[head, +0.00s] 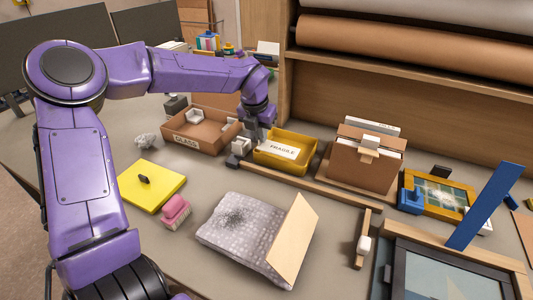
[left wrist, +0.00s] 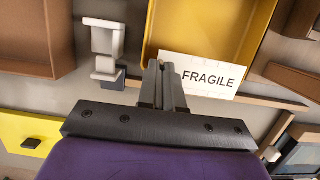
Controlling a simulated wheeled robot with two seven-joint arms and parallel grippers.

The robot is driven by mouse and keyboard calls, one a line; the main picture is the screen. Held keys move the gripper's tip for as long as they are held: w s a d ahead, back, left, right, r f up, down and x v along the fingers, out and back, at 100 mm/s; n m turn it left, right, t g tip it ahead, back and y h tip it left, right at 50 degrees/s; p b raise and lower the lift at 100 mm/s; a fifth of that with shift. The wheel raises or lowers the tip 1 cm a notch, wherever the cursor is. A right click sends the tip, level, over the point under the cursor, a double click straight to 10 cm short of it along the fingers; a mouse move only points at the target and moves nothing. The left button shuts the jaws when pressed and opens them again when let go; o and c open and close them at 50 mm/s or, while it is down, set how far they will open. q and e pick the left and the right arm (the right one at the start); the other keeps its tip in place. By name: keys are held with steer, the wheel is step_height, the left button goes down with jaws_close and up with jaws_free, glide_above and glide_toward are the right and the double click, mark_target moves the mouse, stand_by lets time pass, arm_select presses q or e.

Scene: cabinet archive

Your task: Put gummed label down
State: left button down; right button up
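The gummed label (head: 280,150), white with FRAGILE printed on it, is at the front of the yellow tray (head: 301,167). In the left wrist view the label (left wrist: 208,77) overlaps the tray's near edge (left wrist: 155,40). My left gripper (left wrist: 162,70) has its fingers close together at the label's left end and appears shut on it. In the head view this gripper (head: 256,138) is at the tray's left end, its fingertips partly hidden. Whether the label touches the tray is hard to tell. My right gripper is out of view.
A brown tray marked GLASS (head: 190,140) stands left of the yellow tray, with a white-and-grey block (head: 240,147) between them. A brown file box (head: 366,165) stands to the right. A wooden strip (head: 300,184) runs in front. A grey speckled packet (head: 240,232) lies nearer.

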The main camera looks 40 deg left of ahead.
mark_target(266, 145)
arm_select(q)
steer(key=w+f, duration=0.2)
steer(key=shift+w+a+f, duration=0.2)
steer(key=shift+w+f, duration=0.1)
steer(key=shift+f, duration=0.1)
steer(key=x, duration=0.3)
steer(key=shift+s+d+f+p, duration=0.15)
steer(key=shift+s+f+p, duration=0.1)
steer(key=shift+p, duration=0.1)
steer(key=shift+f, duration=0.15)
steer(key=c, duration=1.6)
jaws_free()
steer(key=b+v, duration=0.1)
steer(key=v, duration=1.1)
